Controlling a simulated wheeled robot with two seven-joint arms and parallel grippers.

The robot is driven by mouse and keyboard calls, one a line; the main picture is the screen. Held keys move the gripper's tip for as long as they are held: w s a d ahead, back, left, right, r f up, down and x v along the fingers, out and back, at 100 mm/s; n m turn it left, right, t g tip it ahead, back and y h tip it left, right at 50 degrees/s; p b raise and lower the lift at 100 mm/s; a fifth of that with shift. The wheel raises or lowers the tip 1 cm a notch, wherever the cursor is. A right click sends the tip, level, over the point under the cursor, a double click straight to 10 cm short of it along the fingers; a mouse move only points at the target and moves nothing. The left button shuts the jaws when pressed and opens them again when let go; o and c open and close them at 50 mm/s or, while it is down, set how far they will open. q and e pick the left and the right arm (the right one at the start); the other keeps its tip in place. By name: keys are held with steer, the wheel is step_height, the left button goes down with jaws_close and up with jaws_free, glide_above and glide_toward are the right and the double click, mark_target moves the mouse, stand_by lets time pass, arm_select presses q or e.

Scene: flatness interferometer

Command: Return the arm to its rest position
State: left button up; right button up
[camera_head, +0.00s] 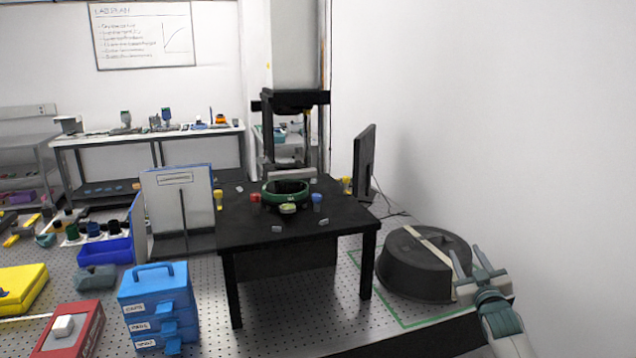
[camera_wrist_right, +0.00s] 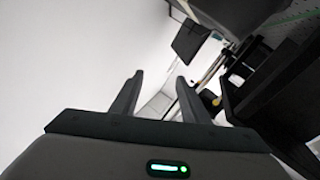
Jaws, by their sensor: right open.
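My right gripper (camera_head: 468,264) is at the lower right of the head view, in front of the round black case. Its two fingers are spread apart with nothing between them. In the right wrist view the open fingers (camera_wrist_right: 157,98) show against the white wall, and the space between them is empty. My right arm comes up from the bottom edge of the head view. My left gripper is not in view.
A black table (camera_head: 240,231) holds a green ring-shaped device (camera_head: 287,191) and a dark press frame. A monitor (camera_head: 364,160) stands at its right. A round black case (camera_head: 408,270) lies near my right gripper. Blue drawers (camera_head: 158,300) and a red box (camera_head: 88,330) stand lower left.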

steer(key=s+a+f+g+b, duration=0.15)
steer(key=s+f, duration=0.35)
steer(key=f, duration=1)
steer(key=s+a+f+g+b, duration=0.1)
steer(key=s+a+f+g, duration=0.35)
steer(key=f, duration=1.05)
steer(key=s+d+f+g+b, duration=0.1)
steer(key=s+f, duration=0.6)
steer(key=f, duration=0.7)
steer(key=s+a+f+g+b, duration=0.2)
steer(key=s+f, duration=1)
steer(key=s+a+f+g+b, duration=0.1)
steer(key=s+a+f+g, duration=0.15)
steer(key=s+f, duration=0.9)
steer(key=s+a+f+g+b, duration=0.1)
steer(key=s+f, duration=0.4)
steer(key=s, duration=0.7)
steer(key=s+a+f+g+b, duration=0.1)
steer(key=s+a+f+g, duration=0.2)
steer(key=s, duration=1)
steer(key=s+a+f+g+y+b, duration=0.1)
steer(key=s+a+f+g, duration=0.1)
steer(key=s+f, duration=0.6)
steer(key=s, duration=0.5)
steer(key=shift+s+f+m, duration=0.15)
steer(key=shift+f+m, duration=0.1)
steer(key=shift+m, duration=0.15)
